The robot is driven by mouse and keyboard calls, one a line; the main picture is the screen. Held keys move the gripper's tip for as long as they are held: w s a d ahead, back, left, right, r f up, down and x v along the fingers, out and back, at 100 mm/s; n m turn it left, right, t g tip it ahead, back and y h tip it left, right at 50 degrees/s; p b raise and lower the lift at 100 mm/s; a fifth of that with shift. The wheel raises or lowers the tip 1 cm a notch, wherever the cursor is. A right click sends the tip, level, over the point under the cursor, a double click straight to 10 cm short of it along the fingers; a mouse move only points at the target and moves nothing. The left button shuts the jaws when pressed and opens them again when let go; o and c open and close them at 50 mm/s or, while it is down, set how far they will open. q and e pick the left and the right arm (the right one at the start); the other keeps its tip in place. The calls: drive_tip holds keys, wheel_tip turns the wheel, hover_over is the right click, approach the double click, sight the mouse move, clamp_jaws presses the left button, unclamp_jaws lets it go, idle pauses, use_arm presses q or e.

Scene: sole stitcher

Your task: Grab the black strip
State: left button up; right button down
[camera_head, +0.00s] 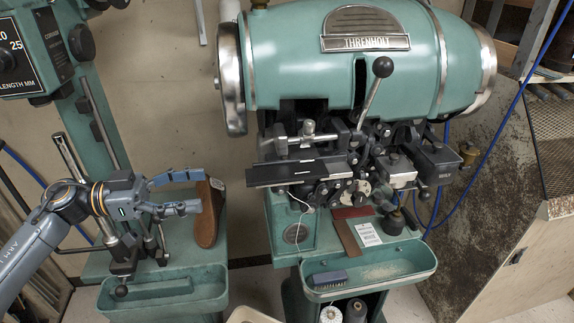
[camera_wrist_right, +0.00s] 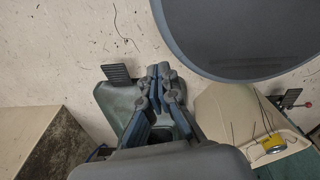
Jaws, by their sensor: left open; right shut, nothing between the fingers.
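A long, flat black strip (camera_head: 295,173) sticks out to the left from the working head of the green stitcher (camera_head: 400,70), at mid height. I cannot tell whether it is loose or part of the machine. My left gripper (camera_head: 201,191) is open and empty, its blue-grey fingers pointing right. It is to the left of the black strip and apart from it, by a brown shoe or sole (camera_head: 207,225). My right gripper (camera_wrist_right: 158,76) is shut and empty in the right wrist view, and the strip does not show there.
A black-knobbed lever (camera_head: 375,88) rises above the strip. A thin white thread (camera_head: 299,200) hangs below it. A brush (camera_head: 329,278) lies in the green tray (camera_head: 405,262). A brown strip (camera_head: 347,238) and a white card (camera_head: 366,234) lie on the machine base.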

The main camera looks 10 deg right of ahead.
use_arm(q)
drive_tip(key=d+p, duration=0.3)
drive_tip(key=d, duration=0.5)
drive_tip(key=shift+w+d+r, duration=0.2)
drive_tip(key=shift+w, duration=0.15)
use_arm(e)
drive_tip(key=r, duration=0.2)
drive_tip(key=w+a+r, duration=0.1)
drive_tip(key=r, duration=0.1)
use_arm(q)
drive_tip(key=shift+c, duration=0.6)
drive_tip(key=c, duration=1.1)
use_arm(e)
drive_tip(key=shift+s+d, duration=0.1)
drive_tip(key=shift+d, duration=0.1)
